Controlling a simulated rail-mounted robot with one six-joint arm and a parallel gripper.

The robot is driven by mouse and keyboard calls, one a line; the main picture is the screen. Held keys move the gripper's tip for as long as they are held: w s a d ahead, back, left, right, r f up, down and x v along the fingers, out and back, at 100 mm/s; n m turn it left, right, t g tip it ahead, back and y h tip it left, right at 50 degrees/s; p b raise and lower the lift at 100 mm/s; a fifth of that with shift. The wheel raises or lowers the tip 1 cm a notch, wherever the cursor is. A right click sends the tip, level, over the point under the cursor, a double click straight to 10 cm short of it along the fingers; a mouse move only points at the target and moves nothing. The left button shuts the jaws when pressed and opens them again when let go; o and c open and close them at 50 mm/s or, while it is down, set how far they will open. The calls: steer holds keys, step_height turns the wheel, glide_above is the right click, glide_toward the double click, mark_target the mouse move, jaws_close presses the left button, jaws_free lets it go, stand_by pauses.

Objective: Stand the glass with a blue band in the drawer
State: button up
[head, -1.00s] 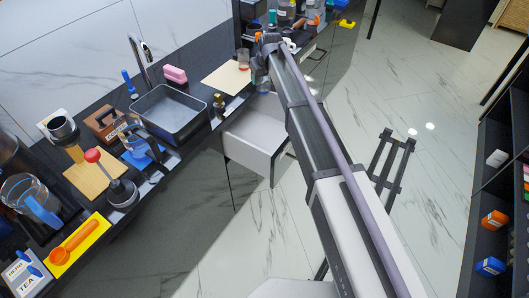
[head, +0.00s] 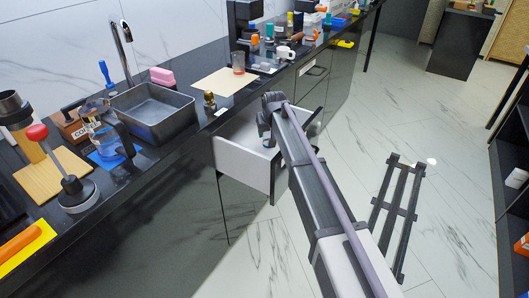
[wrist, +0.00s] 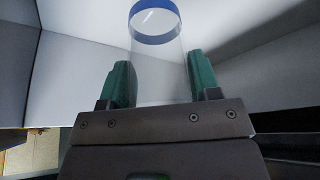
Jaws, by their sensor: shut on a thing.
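In the wrist view the clear glass with a blue band (wrist: 158,60) stands between the two green fingertips of my gripper (wrist: 158,85), which are shut on its sides. White drawer walls (wrist: 85,65) surround it there. In the head view my gripper (head: 268,138) is down in the open white drawer (head: 240,168) under the counter. My own arm hides most of the glass in the head view. I cannot tell whether its base touches the drawer floor.
Above the drawer, the dark counter (head: 215,118) holds a beige mat (head: 222,82), another glass with a reddish band (head: 238,63), a brass-coloured item (head: 209,99) and a grey basin (head: 152,112). A white mug (head: 285,53) stands further back. Open floor lies right of the drawer.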

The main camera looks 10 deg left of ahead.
step_height(320, 180, down, 5)
steer(key=b, duration=0.3)
steer(key=shift+b, duration=0.3)
steer(key=shift+r, duration=0.35)
steer(key=shift+f, duration=0.15)
steer(key=o, duration=1)
steer(key=shift+r+p, duration=0.3)
steer(key=shift+p, duration=0.1)
steer(key=p+v, duration=1)
steer(key=v, duration=0.1)
steer(key=shift+s+r+p, duration=0.15)
steer(key=shift+r+p, duration=0.2)
steer(key=shift+p, duration=0.05)
